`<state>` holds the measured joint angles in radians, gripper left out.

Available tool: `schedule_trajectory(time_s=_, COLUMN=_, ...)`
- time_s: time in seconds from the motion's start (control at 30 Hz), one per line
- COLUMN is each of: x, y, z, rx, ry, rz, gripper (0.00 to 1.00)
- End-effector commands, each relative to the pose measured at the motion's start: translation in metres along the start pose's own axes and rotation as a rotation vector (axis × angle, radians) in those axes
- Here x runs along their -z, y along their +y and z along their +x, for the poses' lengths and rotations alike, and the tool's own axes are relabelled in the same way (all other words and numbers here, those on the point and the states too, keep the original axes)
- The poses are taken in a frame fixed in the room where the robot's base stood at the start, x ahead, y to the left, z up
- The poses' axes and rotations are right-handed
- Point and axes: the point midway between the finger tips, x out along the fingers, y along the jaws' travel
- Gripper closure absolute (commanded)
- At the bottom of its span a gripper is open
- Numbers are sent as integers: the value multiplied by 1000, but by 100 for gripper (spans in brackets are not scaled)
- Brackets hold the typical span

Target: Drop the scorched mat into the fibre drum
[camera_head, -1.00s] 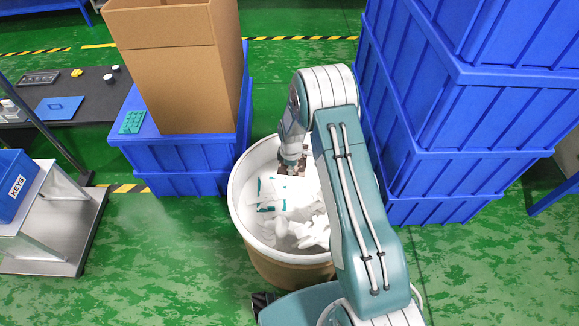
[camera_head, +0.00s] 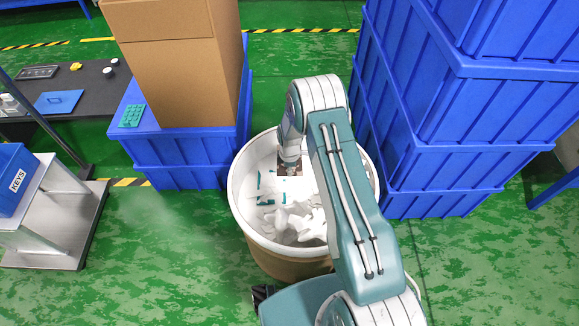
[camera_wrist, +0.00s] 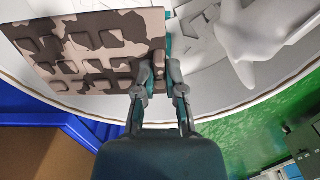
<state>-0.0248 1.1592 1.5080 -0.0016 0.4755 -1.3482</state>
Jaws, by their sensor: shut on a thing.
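The scorched mat (camera_wrist: 92,52) is a pinkish-grey pad with dark brown patches and rows of raised keys. My gripper (camera_wrist: 160,84) is shut on its right edge in the wrist view. In the head view only a small brown piece of the mat (camera_head: 281,171) shows below my gripper (camera_head: 291,166); my arm hides the rest. The fibre drum (camera_head: 240,212) is brown outside with a white inside and rim. The mat is over the drum's mouth, within the rim's outline; its height is hard to tell. White lumps (camera_head: 292,222) and teal bits lie in the drum.
A tall stack of blue crates (camera_head: 440,122) stands close right of the drum. A cardboard box (camera_head: 180,75) and a teal keyed mat (camera_head: 131,116) sit on blue crates behind left. A metal trolley (camera_head: 50,240) stands at left. Green floor is open in front left.

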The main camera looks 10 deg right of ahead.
Motion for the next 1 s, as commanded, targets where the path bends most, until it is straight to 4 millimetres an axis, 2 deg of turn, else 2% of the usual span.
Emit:
schedule_trajectory(time_s=0.2, x=0, y=0, z=0, rx=-1, ry=0, rz=0, gripper=100)
schedule_trajectory(time_s=0.3, x=0, y=0, z=0, rx=-1, ry=0, rz=0, gripper=51)
schedule_trajectory(time_s=0.33, x=0, y=0, z=0, rx=-1, ry=0, rz=0, gripper=46)
schedule_trajectory(time_s=0.73, x=0, y=0, z=-3, rx=-1, ry=0, rz=0, gripper=46)
schedule_trajectory(time_s=0.87, x=0, y=1, z=-18, rx=-3, ry=0, rz=0, gripper=46)
schedule_trajectory(time_s=1.0, x=1, y=1, z=-47, rx=-3, ry=0, rz=0, gripper=46)
